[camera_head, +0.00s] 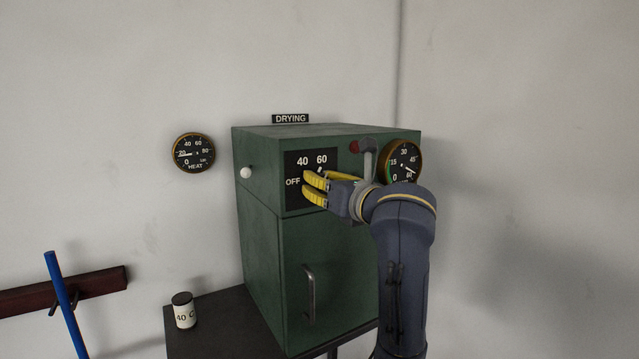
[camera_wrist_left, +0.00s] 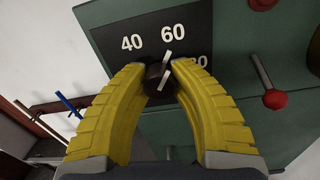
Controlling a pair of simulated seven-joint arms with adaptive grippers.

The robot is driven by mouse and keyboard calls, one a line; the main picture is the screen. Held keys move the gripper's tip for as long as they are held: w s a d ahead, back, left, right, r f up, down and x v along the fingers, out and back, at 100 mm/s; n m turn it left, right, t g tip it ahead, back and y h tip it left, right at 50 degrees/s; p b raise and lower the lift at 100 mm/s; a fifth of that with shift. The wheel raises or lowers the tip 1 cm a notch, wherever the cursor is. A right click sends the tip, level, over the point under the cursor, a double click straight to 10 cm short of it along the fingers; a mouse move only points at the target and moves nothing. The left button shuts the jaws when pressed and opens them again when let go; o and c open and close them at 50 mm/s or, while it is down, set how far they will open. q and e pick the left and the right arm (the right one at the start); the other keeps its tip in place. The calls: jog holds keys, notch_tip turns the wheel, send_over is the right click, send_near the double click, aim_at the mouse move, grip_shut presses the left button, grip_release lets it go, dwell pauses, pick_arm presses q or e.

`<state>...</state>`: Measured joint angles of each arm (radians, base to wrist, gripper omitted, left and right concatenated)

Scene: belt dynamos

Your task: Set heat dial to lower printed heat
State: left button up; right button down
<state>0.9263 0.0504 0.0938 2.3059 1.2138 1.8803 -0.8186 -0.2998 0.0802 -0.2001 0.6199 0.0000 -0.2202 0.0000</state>
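The heat dial (camera_wrist_left: 158,76) is a small dark knob with a white pointer bar on a black plate (camera_head: 296,164) of the green drying cabinet. The bar points up toward the printed 60. OFF and 40 also show, and part of an 80 shows in the left wrist view. My left gripper (camera_head: 306,186) is at the plate, its yellow fingers on either side of the dial. In the left wrist view the fingertips (camera_wrist_left: 160,68) are close to the knob's sides; I cannot tell whether they press on it. My right gripper is out of view.
A red-knobbed lever (camera_head: 356,147) and a round gauge (camera_head: 403,161) are to the dial's right. A HEAT gauge (camera_head: 193,153) hangs on the wall, its needle near 20. A canister marked 40 C (camera_head: 184,310) stands on the dark table (camera_head: 225,325). The cabinet door has a handle (camera_head: 310,292).

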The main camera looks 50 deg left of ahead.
pick_arm(q)
grip_shut()
jog(key=shift+n, duration=0.4)
jog(key=o, duration=0.8)
grip_release()
jog(key=shift+d, duration=0.15)
jog(key=shift+s+d, duration=0.3)
jog(key=shift+d, duration=1.65)
jog(key=shift+s+d, duration=0.25)
jog(key=shift+d, duration=1.65)
jog(key=shift+s+d, duration=0.3)
jog(key=shift+d, duration=1.65)
